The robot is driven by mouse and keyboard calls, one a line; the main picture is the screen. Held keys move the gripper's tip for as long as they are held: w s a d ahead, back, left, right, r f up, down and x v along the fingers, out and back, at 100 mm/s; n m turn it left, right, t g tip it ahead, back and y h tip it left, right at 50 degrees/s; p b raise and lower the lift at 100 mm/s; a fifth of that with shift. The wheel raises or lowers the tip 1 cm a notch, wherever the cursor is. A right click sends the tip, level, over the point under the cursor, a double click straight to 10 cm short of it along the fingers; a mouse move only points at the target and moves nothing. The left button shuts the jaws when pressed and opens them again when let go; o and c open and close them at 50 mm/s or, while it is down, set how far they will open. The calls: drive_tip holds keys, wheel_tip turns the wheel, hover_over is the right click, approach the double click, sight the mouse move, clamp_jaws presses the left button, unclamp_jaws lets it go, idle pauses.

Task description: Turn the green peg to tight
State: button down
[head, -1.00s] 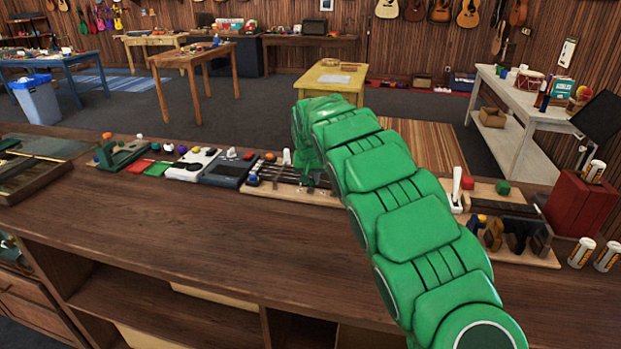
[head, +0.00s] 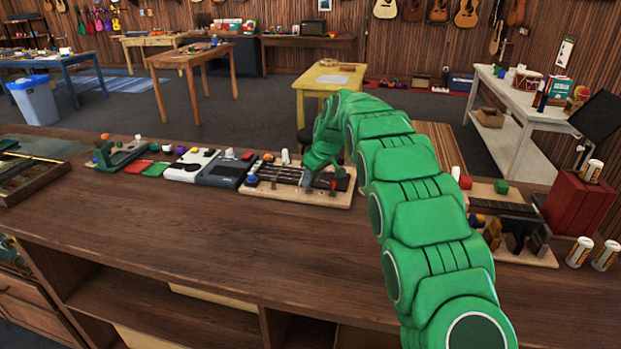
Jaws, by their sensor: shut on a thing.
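A light wooden board (head: 335,204) with a dark stringed neck lies on the counter. On its left end are a blue peg (head: 252,180), an orange peg (head: 268,157) and an upright white piece (head: 285,156). My gripper (head: 309,183) points down at the middle of this board. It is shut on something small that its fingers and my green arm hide. No green peg shows clearly on the visible part of the board, so the held thing looks to be the green peg. I cannot read its angle or any tight mark.
Left of the board are dark (head: 225,169) and white (head: 190,166) boxes, then green (head: 157,169) and red (head: 139,166) pads. To the right stand a wooden holder (head: 520,255), a red case (head: 580,203) and several white cans (head: 580,250). The counter front (head: 200,235) is clear.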

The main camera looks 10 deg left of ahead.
drive_tip(key=shift+n, duration=0.6)
drive_tip(key=c, duration=0.9)
unclamp_jaws()
drive_tip(key=shift+d+r, duration=0.1)
drive_tip(key=v, duration=0.7)
drive_tip(key=shift+w+d+r, duration=0.1)
drive_tip(key=shift+w+r, duration=0.05)
drive_tip(key=shift+r, duration=0.15)
drive_tip(key=shift+g, duration=0.3)
